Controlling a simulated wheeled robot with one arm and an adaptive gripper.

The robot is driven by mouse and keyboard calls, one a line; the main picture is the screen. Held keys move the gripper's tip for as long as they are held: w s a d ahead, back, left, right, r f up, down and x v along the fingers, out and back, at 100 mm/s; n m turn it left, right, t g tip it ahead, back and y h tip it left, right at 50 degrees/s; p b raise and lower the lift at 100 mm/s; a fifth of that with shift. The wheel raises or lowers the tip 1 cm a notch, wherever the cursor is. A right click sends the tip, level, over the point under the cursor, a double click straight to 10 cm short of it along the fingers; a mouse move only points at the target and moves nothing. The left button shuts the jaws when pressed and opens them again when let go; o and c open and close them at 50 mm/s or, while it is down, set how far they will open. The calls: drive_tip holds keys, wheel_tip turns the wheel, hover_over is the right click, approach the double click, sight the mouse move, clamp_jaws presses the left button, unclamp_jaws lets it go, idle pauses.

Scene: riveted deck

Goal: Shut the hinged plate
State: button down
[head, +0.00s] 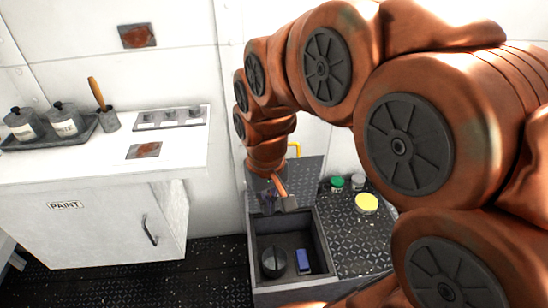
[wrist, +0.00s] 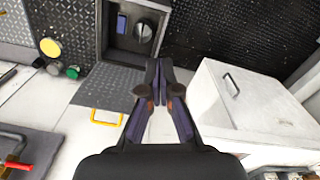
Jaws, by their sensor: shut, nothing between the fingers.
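The hinged plate (head: 308,172) is dark and patterned, with a yellow handle (head: 294,149) at its far edge. It stands open, raised at the back of an open bin (head: 321,240). In the wrist view the plate (wrist: 104,84) and its yellow handle (wrist: 105,118) lie left of my gripper (wrist: 157,68). The fingers are shut and empty. In the head view my gripper (head: 275,198) is over the back of the bin, overlapping the plate's left part. Whether it touches the plate I cannot tell.
A white paint cabinet (head: 110,225) stands left, with a bare floor gap between.

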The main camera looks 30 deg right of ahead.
drive_tip(key=w+d+f+m+t+h+b, duration=0.15)
drive_tip(key=w+d+f, duration=0.25)
drive_tip(key=w+d, duration=0.45)
drive_tip(key=w+d+f+m+t+b, duration=0.1)
drive_tip(key=w+d+f+b, duration=0.4)
drive_tip(key=w, duration=0.6)
drive_tip(key=w+d+f+m+t, duration=0.15)
drive_tip(key=w+d+f, duration=0.25)
drive_tip(key=w+d, duration=0.5)
drive_tip(key=w+a+x, duration=0.1)
drive_tip(key=x, duration=0.8)
drive_tip(key=shift+w+f+p, duration=0.15)
drive_tip(key=shift+f+p, duration=0.05)
drive_tip(key=shift+p, duration=0.2)
